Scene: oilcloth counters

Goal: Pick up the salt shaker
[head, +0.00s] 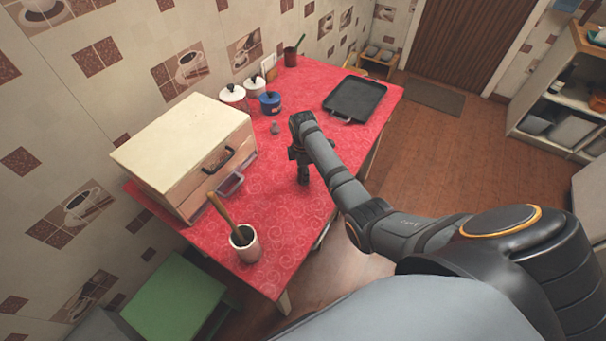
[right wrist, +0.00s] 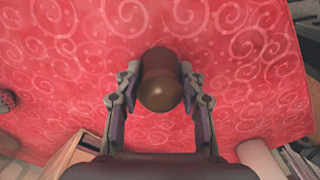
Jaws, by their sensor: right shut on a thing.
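A brown, round-topped wooden-looking shaker (right wrist: 161,85) is between the two fingers of my right gripper (right wrist: 160,90) in the right wrist view. The fingers are shut on its sides. No holes or label show, so I cannot tell from its look whether it is the salt shaker. In the head view my right gripper (head: 303,177) points down at the middle of the red counter, and its arm hides most of what it holds. A small grey thing with a dotted top (right wrist: 7,99) stands apart at the left edge; it also shows in the head view (head: 275,128). My left gripper is out of view.
A bread box (head: 180,145) with a dark handle stands left of the gripper. A white mug holding a wooden-handled utensil (head: 245,247) is at the near end. Red cloth around the gripper is bare.

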